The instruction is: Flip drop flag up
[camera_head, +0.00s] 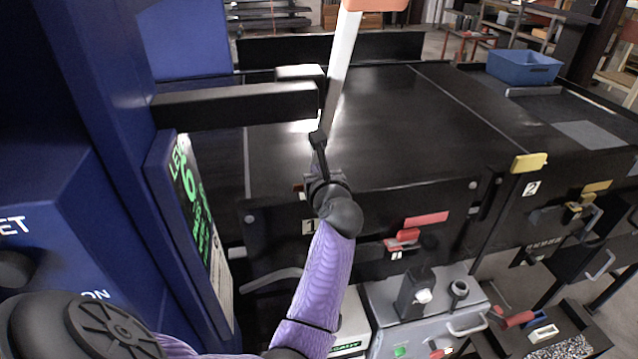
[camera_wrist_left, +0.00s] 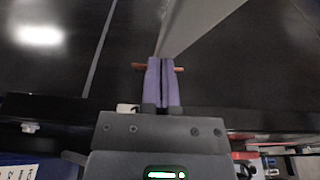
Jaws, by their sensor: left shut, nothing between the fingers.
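The drop flag (camera_head: 344,60) is a long pale strip with an orange end (camera_head: 375,4) at the picture's top edge. It rises from the near side of the black conveyor and leans to the right in the head view. In the left wrist view the grey strip (camera_wrist_left: 198,22) runs up and right from just beyond my fingertips. My left gripper (camera_head: 318,142) is at the strip's lower end, its purple fingers (camera_wrist_left: 163,65) shut and empty. A short orange-red rod (camera_wrist_left: 179,69) shows on both sides of the fingertips; contact is unclear. My right gripper is out of view.
A black horizontal bar (camera_head: 235,104) juts from the blue machine column (camera_head: 100,90) left of the flag. The black conveyor top (camera_head: 400,120) is bare. A blue bin (camera_head: 524,67) stands far right. A grey box (camera_head: 425,310) stands below the conveyor's front edge.

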